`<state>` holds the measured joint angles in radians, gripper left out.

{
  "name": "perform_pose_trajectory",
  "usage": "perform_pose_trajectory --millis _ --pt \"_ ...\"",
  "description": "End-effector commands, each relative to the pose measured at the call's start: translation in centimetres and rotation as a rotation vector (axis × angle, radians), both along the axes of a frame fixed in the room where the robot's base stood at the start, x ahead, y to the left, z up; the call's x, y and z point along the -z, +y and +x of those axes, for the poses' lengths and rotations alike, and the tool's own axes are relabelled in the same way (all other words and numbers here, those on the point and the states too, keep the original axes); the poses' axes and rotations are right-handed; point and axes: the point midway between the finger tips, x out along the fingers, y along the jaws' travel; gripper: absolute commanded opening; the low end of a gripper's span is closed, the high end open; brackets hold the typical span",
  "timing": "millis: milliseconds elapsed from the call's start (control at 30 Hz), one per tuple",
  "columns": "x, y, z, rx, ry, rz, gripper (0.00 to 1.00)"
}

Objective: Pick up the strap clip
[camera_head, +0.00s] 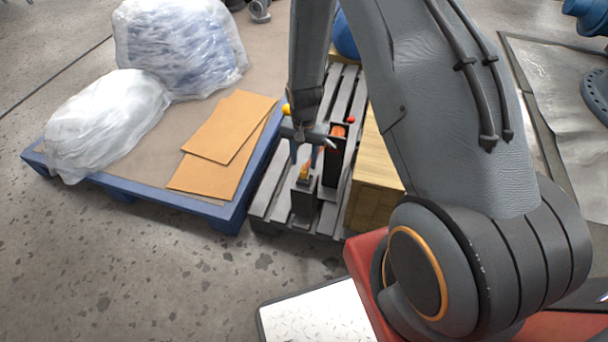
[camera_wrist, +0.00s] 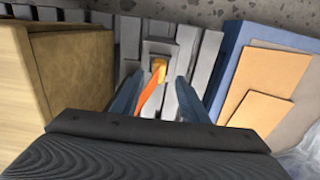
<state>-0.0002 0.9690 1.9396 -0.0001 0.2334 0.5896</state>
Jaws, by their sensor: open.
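The strap clip looks to be the small yellow-orange piece (camera_head: 304,173) on top of a short dark block (camera_head: 303,203) on the grey slatted pallet. It also shows in the wrist view as a yellow piece (camera_wrist: 159,70), with an orange strip (camera_wrist: 150,95) running from it toward my gripper. My gripper (camera_head: 304,157) points down just above the piece, with its fingers apart. In the wrist view the fingers (camera_wrist: 158,92) stand on either side of the orange strip. I see no clear contact. The lower part of the piece is hard to make out.
A taller dark block (camera_head: 335,160) with an orange-red top stands close on the right. A wooden crate (camera_head: 377,180) is beyond it. The grey slatted pallet (camera_head: 268,200) adjoins a blue-edged pallet (camera_head: 160,201) with cardboard sheets (camera_head: 222,140) and wrapped bundles. Floor in front is clear.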

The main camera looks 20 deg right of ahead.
Motion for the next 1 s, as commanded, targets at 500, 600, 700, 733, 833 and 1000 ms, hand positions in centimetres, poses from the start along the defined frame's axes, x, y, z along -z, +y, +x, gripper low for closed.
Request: perform_pose_trajectory --millis 500,600,700,733,833,1000 --pt "4.7 -0.1 -0.3 0.000 -0.001 0.000 0.41" --pt "4.7 -0.1 -0.3 0.000 -0.001 0.000 0.37" --pt "4.7 -0.1 -0.3 0.000 -0.001 0.000 0.20" --pt "4.7 -0.1 -0.3 0.000 -0.001 0.000 0.15" --pt "4.7 -0.1 -0.3 0.000 -0.001 0.000 0.00" --pt "4.7 -0.1 -0.3 0.000 -0.001 0.000 0.00"
